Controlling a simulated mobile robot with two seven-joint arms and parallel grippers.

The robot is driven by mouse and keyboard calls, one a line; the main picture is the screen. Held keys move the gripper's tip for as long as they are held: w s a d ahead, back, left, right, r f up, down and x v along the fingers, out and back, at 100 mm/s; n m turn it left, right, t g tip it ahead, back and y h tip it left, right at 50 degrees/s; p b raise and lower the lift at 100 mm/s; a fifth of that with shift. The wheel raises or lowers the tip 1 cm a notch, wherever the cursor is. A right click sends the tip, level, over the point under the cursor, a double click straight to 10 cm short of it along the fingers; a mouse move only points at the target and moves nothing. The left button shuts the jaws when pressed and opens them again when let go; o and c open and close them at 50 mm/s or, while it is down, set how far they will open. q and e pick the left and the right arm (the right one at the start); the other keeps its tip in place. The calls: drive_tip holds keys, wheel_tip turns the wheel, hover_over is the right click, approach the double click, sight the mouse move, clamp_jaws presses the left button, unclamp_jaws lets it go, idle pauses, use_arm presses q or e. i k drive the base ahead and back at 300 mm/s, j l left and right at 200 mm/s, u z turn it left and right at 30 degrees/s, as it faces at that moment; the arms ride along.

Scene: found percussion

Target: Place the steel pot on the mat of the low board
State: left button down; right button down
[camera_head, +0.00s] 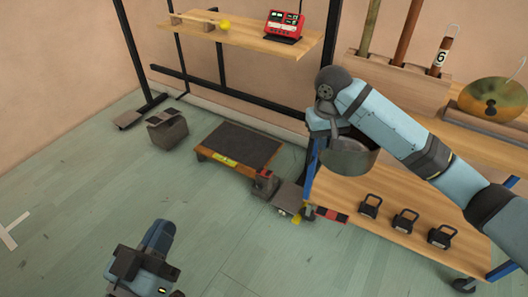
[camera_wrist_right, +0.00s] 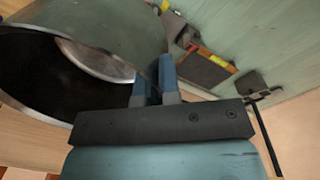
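The steel pot (camera_head: 347,158) is a grey, open vessel under my right wrist, held above the lower wooden shelf. In the right wrist view the pot (camera_wrist_right: 95,55) is tilted, its open mouth and dark inside facing the camera. My right gripper (camera_wrist_right: 157,82) has its blue fingers closed at the pot's wall near the rim. The low board (camera_head: 203,151) is a wooden-edged, wheeled platform on the floor, left of the pot, and its dark mat (camera_head: 240,143) is bare.
A grey box (camera_head: 167,129) stands left of the low board. Several black kettlebell-like weights (camera_head: 405,221) sit on the lower shelf (camera_head: 370,240). Floor left is clear.

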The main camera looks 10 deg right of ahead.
sight(242, 147)
drive_tip(key=i+j+u, duration=0.1)
drive_tip(key=i+j, duration=0.35)
drive_tip(key=i+j+u, duration=0.1)
drive_tip(key=i+j, duration=0.35)
drive_tip(key=i+j+u, duration=0.1)
drive_tip(key=i+j, duration=0.25)
drive_tip(key=i, duration=0.3)
